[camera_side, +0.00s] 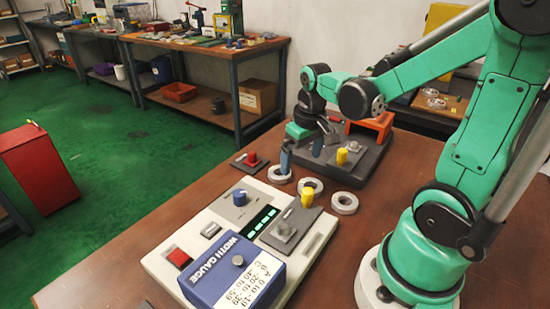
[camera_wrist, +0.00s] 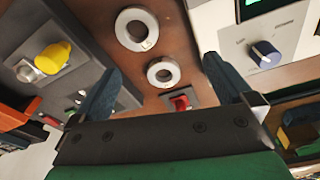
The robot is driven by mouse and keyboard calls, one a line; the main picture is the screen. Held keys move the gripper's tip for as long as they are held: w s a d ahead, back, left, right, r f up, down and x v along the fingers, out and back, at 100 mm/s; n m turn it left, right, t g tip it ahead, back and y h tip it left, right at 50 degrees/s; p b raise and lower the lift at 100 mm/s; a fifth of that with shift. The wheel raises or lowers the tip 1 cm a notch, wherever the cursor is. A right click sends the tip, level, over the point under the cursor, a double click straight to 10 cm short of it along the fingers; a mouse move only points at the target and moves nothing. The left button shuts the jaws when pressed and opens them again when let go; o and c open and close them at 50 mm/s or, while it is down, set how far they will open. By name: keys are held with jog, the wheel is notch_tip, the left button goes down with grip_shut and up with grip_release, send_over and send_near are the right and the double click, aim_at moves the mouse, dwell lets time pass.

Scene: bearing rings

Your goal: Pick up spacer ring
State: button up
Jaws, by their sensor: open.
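Three pale metal rings lie flat on the brown table in the side view: a left ring (camera_side: 281,173), a middle ring (camera_side: 311,186) and a right ring (camera_side: 344,202). I cannot tell which is the spacer ring. The wrist view shows two rings, a larger-looking one (camera_wrist: 122,29) and a smaller-looking one (camera_wrist: 152,72). My gripper (camera_side: 302,154) is open, with its blue fingers above the table, behind the rings in the side view. In the wrist view my gripper (camera_wrist: 163,88) has nothing between its fingertips; the smaller-looking ring appears just ahead of them.
A white width gauge (camera_side: 160,262) with a blue box (camera_side: 232,272) stands in front of the rings. A small red-knobbed block (camera_side: 252,159) is left of them. A dark fixture with a yellow knob (camera_side: 342,157) and an orange stand (camera_side: 371,127) is behind.

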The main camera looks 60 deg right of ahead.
aim_at(311, 180)
jog(key=d+f, duration=0.1)
jog(key=s+d+f+g, duration=0.1)
jog(key=shift+s+d+f+m+y, duration=0.15)
jog(key=shift+d+m+y, duration=0.15)
jog(key=shift+m, duration=0.1)
jog(key=shift+f, duration=2.75)
jog(key=c, duration=1.4)
jog(key=shift+r, duration=0.15)
